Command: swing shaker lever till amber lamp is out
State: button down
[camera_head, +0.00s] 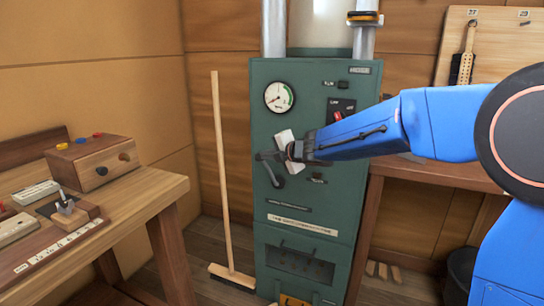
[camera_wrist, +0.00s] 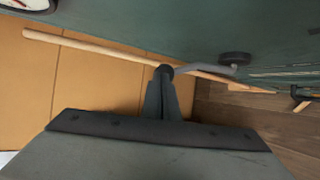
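The shaker lever (camera_head: 272,174) is a grey arm on the front of a green cabinet (camera_head: 265,220). It slants from a pivot at lower right up to its end at upper left. In the wrist view the lever (camera_wrist: 205,68) runs from a dark round pivot to a dark knob (camera_wrist: 166,70). My gripper (camera_head: 260,156) is at that end; in the wrist view its fingers (camera_wrist: 164,82) are together at the knob and appear closed on it. I cannot make out an amber lamp in either view; my arm covers part of the cabinet front.
The cabinet front has a round gauge (camera_head: 279,97), a red switch (camera_head: 338,116) and a white plate (camera_head: 285,143). A broom (camera_head: 220,170) leans left of the cabinet. A wooden bench (camera_head: 150,205) stands at left with a button box (camera_head: 95,160). A board with a hanging brush (camera_head: 463,65) is at right.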

jog(key=shift+w+a+f, duration=0.1)
jog(key=shift+w+a, duration=0.1)
jog(key=shift+a, duration=0.55)
